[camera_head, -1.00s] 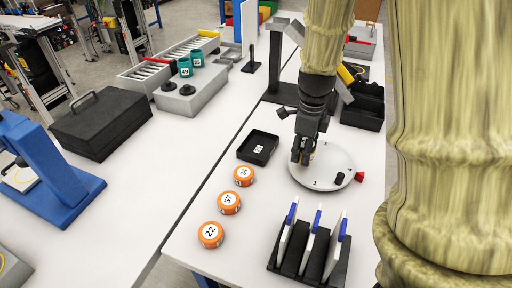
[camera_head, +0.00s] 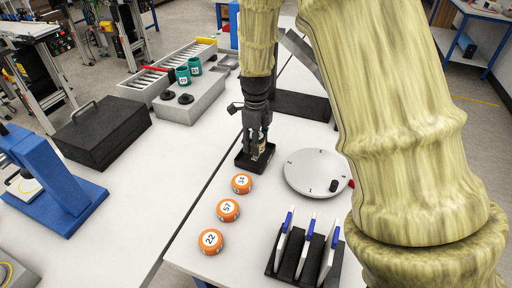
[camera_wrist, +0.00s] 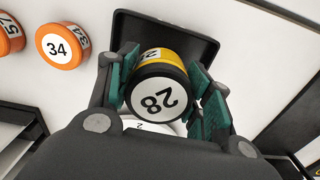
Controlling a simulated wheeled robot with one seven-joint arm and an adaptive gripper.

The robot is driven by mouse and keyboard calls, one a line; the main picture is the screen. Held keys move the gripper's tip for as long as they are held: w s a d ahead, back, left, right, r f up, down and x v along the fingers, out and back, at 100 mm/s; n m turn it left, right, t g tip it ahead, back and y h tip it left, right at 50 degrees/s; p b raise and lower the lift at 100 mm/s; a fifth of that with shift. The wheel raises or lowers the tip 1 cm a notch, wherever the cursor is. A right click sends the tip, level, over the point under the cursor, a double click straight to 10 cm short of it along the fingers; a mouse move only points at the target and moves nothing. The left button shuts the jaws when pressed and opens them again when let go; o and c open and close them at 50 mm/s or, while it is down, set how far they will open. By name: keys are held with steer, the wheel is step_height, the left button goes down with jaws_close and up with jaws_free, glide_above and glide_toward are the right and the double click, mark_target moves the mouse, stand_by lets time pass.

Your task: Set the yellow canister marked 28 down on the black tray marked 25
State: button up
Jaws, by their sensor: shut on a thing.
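The yellow canister marked 28 (camera_wrist: 157,93) is between the teal pads of my gripper (camera_wrist: 165,92) in the wrist view, its white numbered lid facing the camera. My gripper (camera_head: 258,148) is shut on it. In the head view the canister (camera_head: 262,146) is mostly hidden by the fingers. The black tray (camera_head: 243,163) lies directly under the gripper on the white table. In the wrist view the tray (camera_wrist: 203,45) shows behind the canister. Its mark is hidden. I cannot tell whether the canister touches the tray floor.
Several orange pucks, one marked 34 (camera_wrist: 62,46), stand in a row in front of the tray; the nearest is marked 22 (camera_head: 210,241). A round white turntable (camera_head: 314,172) is to the right. A black rack (camera_head: 290,262) with upright plates stands at the front.

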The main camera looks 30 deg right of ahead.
steer(key=shift+f+p, duration=0.55)
steer(key=shift+f, duration=1.2)
steer(key=shift+f, duration=0.1)
steer(key=o, duration=1.2)
step_height(320, 180, up, 12)
steer(key=b, duration=0.2)
steer(key=shift+b, duration=0.3)
